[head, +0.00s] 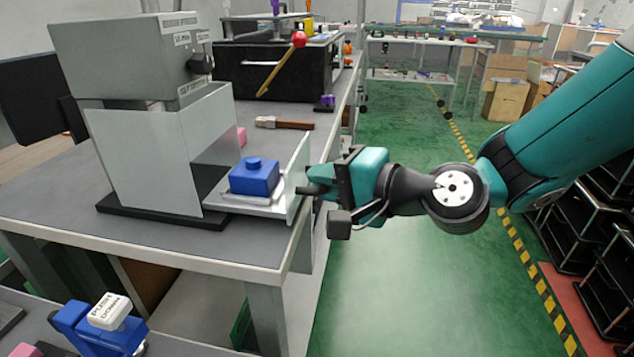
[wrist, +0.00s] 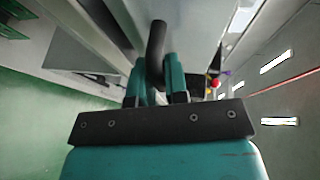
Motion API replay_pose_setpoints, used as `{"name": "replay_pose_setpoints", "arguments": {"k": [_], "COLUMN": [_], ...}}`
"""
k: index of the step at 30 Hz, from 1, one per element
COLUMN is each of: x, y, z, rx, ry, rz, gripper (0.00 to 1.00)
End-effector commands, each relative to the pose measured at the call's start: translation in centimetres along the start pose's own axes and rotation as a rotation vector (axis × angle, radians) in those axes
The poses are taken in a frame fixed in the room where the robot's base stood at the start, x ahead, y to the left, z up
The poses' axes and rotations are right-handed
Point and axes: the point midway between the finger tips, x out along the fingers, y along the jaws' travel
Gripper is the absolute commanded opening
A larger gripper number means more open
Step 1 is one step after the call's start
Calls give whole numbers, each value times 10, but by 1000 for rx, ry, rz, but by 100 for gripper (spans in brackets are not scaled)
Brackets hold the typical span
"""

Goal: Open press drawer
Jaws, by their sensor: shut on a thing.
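The press (head: 150,130) is a grey and white machine on the bench. Its drawer (head: 258,208) is slid out to the right, with a blue block (head: 254,178) on its tray and a pale upright front panel (head: 298,178). My gripper (head: 312,190) is at the outer side of this panel. In the wrist view my gripper (wrist: 160,80) is shut on a dark curved handle (wrist: 157,42). In the head view the handle is mostly hidden by my fingers.
A brush with a wooden handle (head: 285,123) lies on the bench (head: 150,245) behind the drawer. A black fixture with a red-knobbed lever (head: 299,40) stands farther back. A blue "push down" fixture (head: 105,320) is at lower left. Green floor (head: 400,280) is clear right of the bench.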

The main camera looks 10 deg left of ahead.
Motion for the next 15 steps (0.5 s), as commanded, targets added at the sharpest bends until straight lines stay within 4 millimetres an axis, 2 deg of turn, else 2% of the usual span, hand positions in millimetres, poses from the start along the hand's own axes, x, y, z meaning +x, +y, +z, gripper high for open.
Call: {"name": "replay_pose_setpoints", "arguments": {"k": [1,2,3,15], "x": [0,0,0,0], "y": [3,3,3,1], "z": [-1,0,0,0], "rx": [3,3,2,0], "ry": [2,2,2,0], "rz": [8,8,7,2], "gripper": [0,19,22,22]}}
